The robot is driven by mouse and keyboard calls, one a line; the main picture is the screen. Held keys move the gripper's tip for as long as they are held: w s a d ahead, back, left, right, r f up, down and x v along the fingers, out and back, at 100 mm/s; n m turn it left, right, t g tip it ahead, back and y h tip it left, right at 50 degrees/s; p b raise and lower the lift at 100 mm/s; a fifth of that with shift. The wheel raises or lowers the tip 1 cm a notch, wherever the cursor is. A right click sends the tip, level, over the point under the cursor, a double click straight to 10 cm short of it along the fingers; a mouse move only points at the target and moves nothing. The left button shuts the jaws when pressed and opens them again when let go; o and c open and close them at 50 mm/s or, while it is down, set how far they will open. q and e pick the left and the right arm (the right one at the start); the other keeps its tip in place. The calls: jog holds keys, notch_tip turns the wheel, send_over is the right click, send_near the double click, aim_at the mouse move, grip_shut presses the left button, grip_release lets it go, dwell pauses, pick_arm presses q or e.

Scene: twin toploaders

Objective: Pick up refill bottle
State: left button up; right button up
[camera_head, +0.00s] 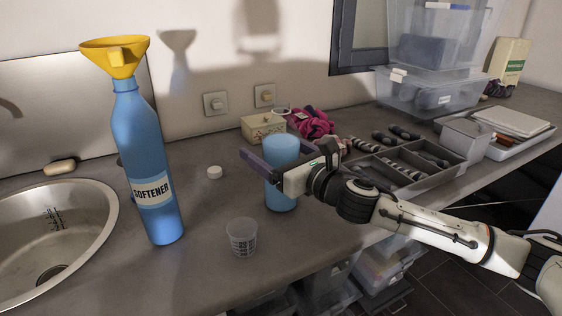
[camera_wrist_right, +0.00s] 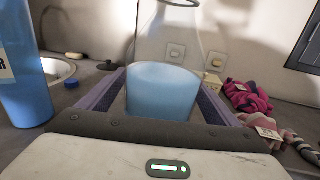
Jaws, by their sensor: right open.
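My left gripper is not in view.
A clear measuring cup (camera_head: 242,238) stands in front of the cylinder. A white cap (camera_head: 214,172) lies behind left. A steel sink (camera_head: 100,225) is at far left. A divided grey tray (camera_head: 440,172), a small box (camera_head: 262,128) and pink cloth (camera_head: 312,123) are behind and right.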

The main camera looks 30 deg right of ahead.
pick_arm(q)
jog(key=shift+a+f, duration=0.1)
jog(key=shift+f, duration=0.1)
pick_arm(e)
jog(key=shift+w, duration=0.3)
jog(key=c, duration=1.5)
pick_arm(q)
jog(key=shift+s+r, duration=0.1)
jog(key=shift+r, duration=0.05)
pick_arm(e)
jog(key=shift+r, duration=0.15)
jog(key=c, duration=0.4)
